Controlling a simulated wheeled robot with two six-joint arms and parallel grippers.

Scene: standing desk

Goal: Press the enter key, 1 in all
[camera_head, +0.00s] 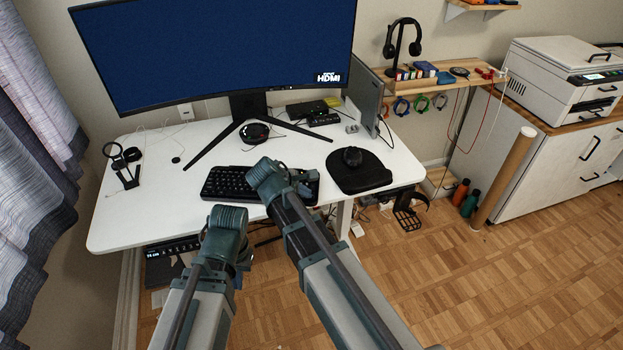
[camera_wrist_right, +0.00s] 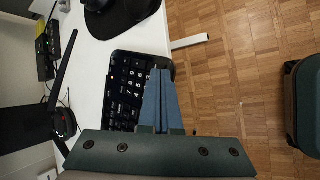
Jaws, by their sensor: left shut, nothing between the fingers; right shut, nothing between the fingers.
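A black keyboard (camera_head: 230,184) lies near the front edge of the white desk. Its right part is mostly hidden behind my right arm in the head view. In the right wrist view the keyboard (camera_wrist_right: 124,88) shows white key legends. I cannot pick out the enter key in either view. My right gripper (camera_head: 270,178) is over the right part of the keyboard. In the right wrist view its fingers (camera_wrist_right: 160,78) are shut and empty, overlapping the keyboard's edge; whether they touch a key is unclear. My left gripper (camera_head: 230,225) is shut and empty in front of the desk's front edge.
A black mouse (camera_head: 352,156) sits on a dark mouse pad (camera_head: 362,178) right of the keyboard. A large monitor (camera_head: 215,50) stands behind, its legs (camera_head: 212,150) spread on the desk (camera_head: 150,205).

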